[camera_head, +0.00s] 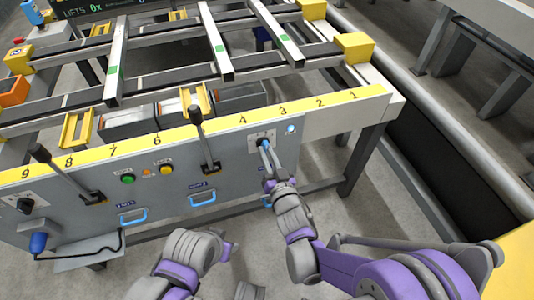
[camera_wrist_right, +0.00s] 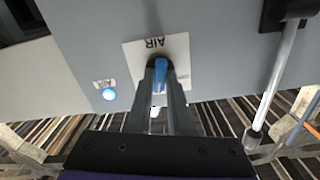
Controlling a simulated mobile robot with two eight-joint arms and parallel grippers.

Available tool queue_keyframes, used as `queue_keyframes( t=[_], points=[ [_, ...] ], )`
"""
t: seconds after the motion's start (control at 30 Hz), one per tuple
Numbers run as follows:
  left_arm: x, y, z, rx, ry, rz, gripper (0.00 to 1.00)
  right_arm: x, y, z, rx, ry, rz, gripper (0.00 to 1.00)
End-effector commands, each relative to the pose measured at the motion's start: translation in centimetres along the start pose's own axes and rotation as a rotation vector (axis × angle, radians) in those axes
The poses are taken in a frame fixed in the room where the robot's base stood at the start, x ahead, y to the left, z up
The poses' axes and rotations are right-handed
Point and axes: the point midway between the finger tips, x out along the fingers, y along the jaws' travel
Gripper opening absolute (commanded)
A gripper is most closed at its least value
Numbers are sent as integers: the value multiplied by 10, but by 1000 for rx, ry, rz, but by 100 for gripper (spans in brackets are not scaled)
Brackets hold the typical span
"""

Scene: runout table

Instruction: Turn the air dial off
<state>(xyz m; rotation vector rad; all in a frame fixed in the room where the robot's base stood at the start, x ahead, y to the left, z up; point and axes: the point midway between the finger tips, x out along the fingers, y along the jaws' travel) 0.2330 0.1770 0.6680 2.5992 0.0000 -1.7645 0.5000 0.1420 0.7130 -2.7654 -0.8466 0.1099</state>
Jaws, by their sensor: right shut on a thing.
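The air dial (camera_head: 264,143) is a blue knob on a white plate at the right end of the grey panel, below the yellow scale strip. In the right wrist view the blue dial (camera_wrist_right: 161,74) sits on the plate marked AIR, which reads upside down there. My right gripper (camera_head: 265,153) reaches up to it from below. In the wrist view its two dark fingers (camera_wrist_right: 160,85) stand on either side of the blue handle and are shut on it. My left arm's end (camera_head: 228,246) hangs low, in front of the panel; its fingers do not show clearly.
A small lit blue lamp (camera_head: 291,129) is right of the dial; it also shows in the wrist view (camera_wrist_right: 110,94). A black-knobbed lever (camera_head: 203,140) stands to its left, and blue pull handles (camera_head: 202,199) sit lower. The floor in front of the panel is clear.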

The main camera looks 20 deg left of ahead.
Motion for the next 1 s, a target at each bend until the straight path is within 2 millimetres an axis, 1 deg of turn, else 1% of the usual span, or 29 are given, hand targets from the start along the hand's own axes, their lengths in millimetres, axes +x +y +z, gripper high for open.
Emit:
queue_keyframes(
  t=[0.17, 0.47, 1.0],
  points=[
    [0, 0, 0, 0, 0, 0, 50, 0, 0, 0, -127, 0, 0, 0],
    [-2, 0, 0, 0, 0, 0, 50, 0, 1, 0, -408, -1, 1, 0],
    [-13, 0, -3, 0, 3, 0, 50, 0, 2, -1, -918, -2, 1, 0]
  ],
)
